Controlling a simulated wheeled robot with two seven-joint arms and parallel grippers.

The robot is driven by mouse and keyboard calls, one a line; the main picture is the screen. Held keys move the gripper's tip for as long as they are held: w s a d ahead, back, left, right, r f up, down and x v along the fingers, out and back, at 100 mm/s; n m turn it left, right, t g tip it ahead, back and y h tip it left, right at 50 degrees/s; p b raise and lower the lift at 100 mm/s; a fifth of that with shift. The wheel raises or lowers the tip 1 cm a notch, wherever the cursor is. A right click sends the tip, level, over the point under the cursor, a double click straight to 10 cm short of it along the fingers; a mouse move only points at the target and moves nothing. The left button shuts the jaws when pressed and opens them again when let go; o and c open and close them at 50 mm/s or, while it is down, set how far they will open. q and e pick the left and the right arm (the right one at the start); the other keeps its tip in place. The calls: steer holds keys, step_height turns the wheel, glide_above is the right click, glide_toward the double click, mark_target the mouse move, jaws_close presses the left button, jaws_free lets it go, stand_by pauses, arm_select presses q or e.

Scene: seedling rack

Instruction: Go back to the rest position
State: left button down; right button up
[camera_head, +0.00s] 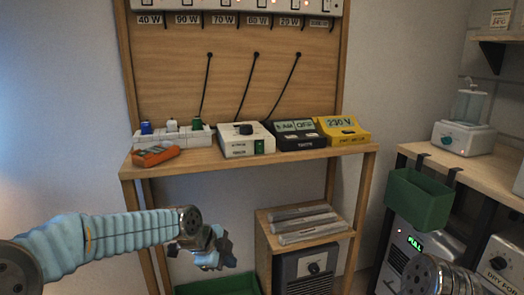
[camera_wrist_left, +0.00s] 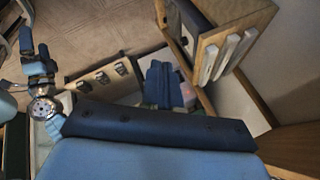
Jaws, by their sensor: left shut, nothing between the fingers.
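My left arm comes in from the left in the head view, and its gripper (camera_head: 222,258) hangs in front of the bench, below the top and left of the low cabinet. The left gripper is shut with nothing between its fingers. In the left wrist view, the blue wrist housing fills the bottom and its dark edge hides part of the scene. Part of my right arm shows at the lower right of the head view; its gripper is not in that view.
The wooden bench (camera_head: 247,160) carries a power strip (camera_head: 190,137), an orange-grey tool (camera_head: 155,155), a white box (camera_head: 245,147), a black meter (camera_head: 298,142) and a yellow 230 V meter (camera_head: 343,135). A low cabinet (camera_head: 262,240) stands beneath. A green bin (camera_head: 418,200) hangs at right.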

arm_select(q)
steer(key=s+f+n+g, duration=0.1)
steer(key=s+f+n, duration=0.15)
steer(key=f, duration=0.55)
steer(key=s+f+n+g, duration=0.15)
steer(key=f+n, duration=0.25)
steer(key=f, duration=0.4)
steer(key=s+a+f+n+g, duration=0.1)
steer(key=s+f+n, duration=1.3)
steer(key=s+f, duration=0.4)
steer(key=shift+s+a+f, duration=0.35)
steer(key=shift+s+a, duration=0.05)
steer(key=shift+s, duration=0.8)
steer(key=shift+g, duration=0.25)
